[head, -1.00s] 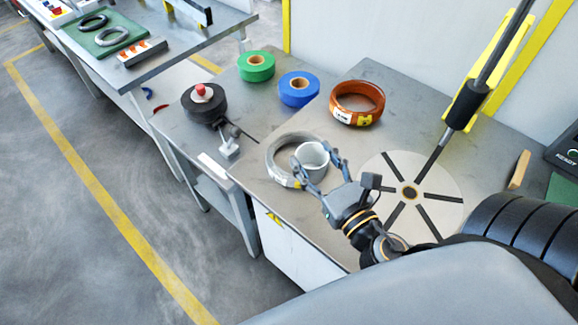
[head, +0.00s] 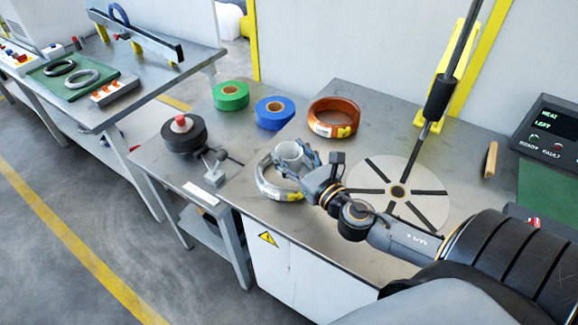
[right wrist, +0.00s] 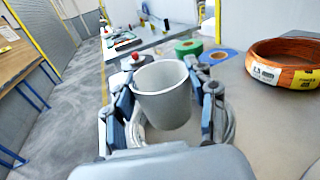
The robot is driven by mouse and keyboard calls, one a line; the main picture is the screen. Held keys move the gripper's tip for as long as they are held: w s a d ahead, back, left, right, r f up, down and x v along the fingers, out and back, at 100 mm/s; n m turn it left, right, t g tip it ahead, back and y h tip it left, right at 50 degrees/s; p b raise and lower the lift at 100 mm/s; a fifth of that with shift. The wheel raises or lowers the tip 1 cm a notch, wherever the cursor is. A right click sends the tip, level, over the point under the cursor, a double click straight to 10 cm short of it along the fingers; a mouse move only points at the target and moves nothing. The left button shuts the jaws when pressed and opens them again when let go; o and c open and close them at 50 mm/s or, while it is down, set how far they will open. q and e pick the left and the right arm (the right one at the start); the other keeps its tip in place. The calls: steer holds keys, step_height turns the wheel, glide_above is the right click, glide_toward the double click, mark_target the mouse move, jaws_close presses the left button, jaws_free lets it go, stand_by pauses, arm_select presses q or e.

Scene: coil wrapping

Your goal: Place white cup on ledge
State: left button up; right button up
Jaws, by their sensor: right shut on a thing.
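The white cup (head: 290,154) is upright in my right gripper (head: 302,163), whose two fingers are closed on its sides. In the right wrist view the cup (right wrist: 163,95) fills the space between the fingers, its open rim facing up. In the head view the cup overlaps the far part of a grey coil (head: 262,181) on the metal workbench (head: 240,193). The coil shows behind and below the cup in the right wrist view (right wrist: 229,124). How high the cup is held is hard to tell. I cannot tell which surface is the ledge. My left gripper is not in view.
An orange coil (head: 333,118), blue roll (head: 274,114), green roll (head: 231,96) and black spool (head: 184,136) stand around the workspace. A slotted disc (head: 398,192) and slanted black rod (head: 441,95) are to the right. Another table (head: 140,96) is at the back left.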

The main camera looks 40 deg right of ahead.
mark_target(286, 152)
steer(key=shift+w+d+f+b, duration=0.2)
steer(key=shift+w+f, duration=0.25)
steer(key=shift+f, duration=0.15)
steer(key=shift+w+d+f+b, duration=0.1)
steer(key=shift+w+d+f, duration=0.1)
steer(key=shift+w+f, duration=0.35)
step_height(286, 152, down, 4)
steer(key=shift+w+d+r+b, duration=0.1)
steer(key=shift+r+b, duration=0.05)
steer(key=shift+b, duration=0.65)
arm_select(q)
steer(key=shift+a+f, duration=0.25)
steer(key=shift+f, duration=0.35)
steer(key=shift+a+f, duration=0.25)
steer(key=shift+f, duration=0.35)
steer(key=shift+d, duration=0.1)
arm_select(e)
steer(key=shift+f, duration=0.2)
steer(key=o, duration=1.2)
steer(key=shift+c, duration=0.2)
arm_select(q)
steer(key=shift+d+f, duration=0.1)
arm_select(e)
steer(key=shift+r, duration=0.15)
